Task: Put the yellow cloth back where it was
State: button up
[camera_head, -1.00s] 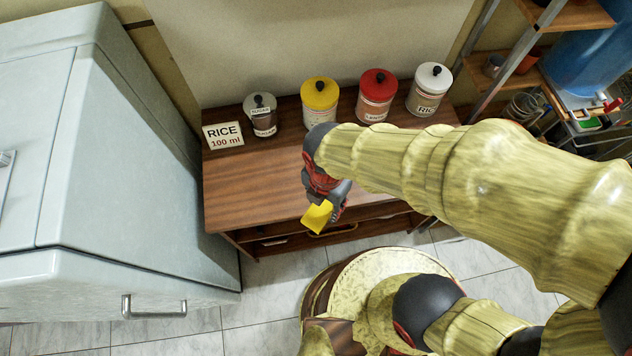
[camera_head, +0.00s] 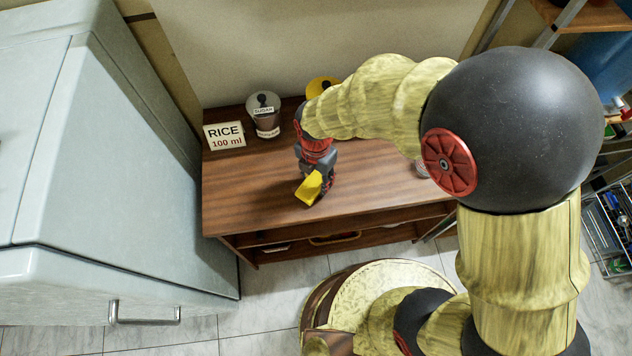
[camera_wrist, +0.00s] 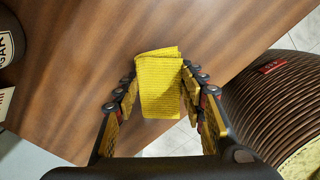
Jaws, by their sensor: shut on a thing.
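The yellow cloth (camera_head: 311,187) is held in my gripper (camera_head: 316,178) over the front part of the brown wooden cabinet top (camera_head: 250,190). In the wrist view the cloth (camera_wrist: 160,82) is folded, and the two fingers of my gripper (camera_wrist: 158,92) are closed on it from both sides. Whether the cloth touches the wood is hard to tell.
A sugar canister (camera_head: 264,115) and a "RICE 100 ml" card (camera_head: 224,136) stand at the back left of the cabinet. A yellow canister (camera_head: 321,87) is partly hidden behind my arm. A pale fridge (camera_head: 120,190) stands close on the left. The cabinet's left front top is clear.

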aim_at(316, 180)
jog(key=shift+f, duration=0.9)
jog(key=shift+f, duration=0.15)
jog(key=o, duration=1.2)
notch_tip(316, 180, up, 12)
jog(key=p, duration=0.3)
jog(key=d+r+m+t, duration=0.2)
jog(key=d+r+m, duration=0.9)
jog(key=r+m, duration=0.15)
jog(key=s+d+r+m+t, duration=0.1)
jog(key=s+d+r+m, duration=0.2)
jog(key=m, duration=0.2)
jog(key=s+d+r+m+t, duration=0.1)
jog(key=s+d+r+m, duration=0.1)
jog(key=m, duration=0.4)
jog(key=s+d+r+m+t, duration=0.1)
jog(key=s+d+r+m, duration=0.2)
jog(key=d+m, duration=0.3)
jog(key=shift+s+r+t, duration=0.3)
jog(key=shift+r, duration=0.4)
